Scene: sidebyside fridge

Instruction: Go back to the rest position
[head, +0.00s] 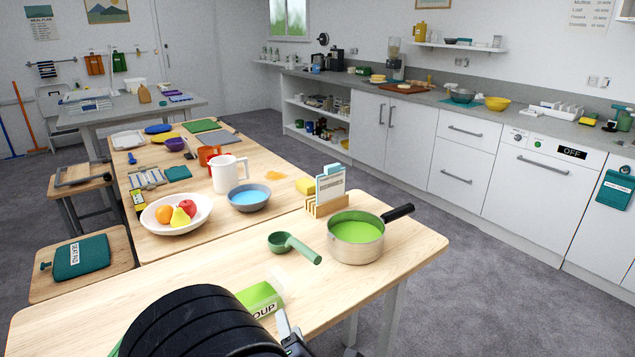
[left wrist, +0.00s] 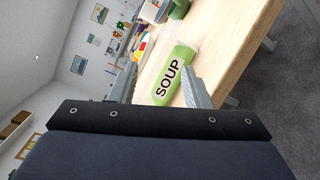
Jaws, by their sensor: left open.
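My left gripper (head: 285,335) is at the bottom of the head view, partly hidden by my black arm. In the left wrist view its two fingers (left wrist: 160,88) stand apart. A green carton marked SOUP (head: 262,299) is on the near wooden table, just beyond the gripper in the head view. In the left wrist view the carton (left wrist: 174,76) shows between the fingers; I cannot tell whether either finger touches it. My right gripper is in neither view.
The near table (head: 190,280) also bears a pot (head: 355,248) of green liquid, a green ladle (head: 295,246) and a card holder (head: 326,200). A fruit bowl (head: 160,225), blue bowl (head: 249,203) and white pitcher (head: 227,179) stand farther back. Grey floor (head: 470,290) is clear at right.

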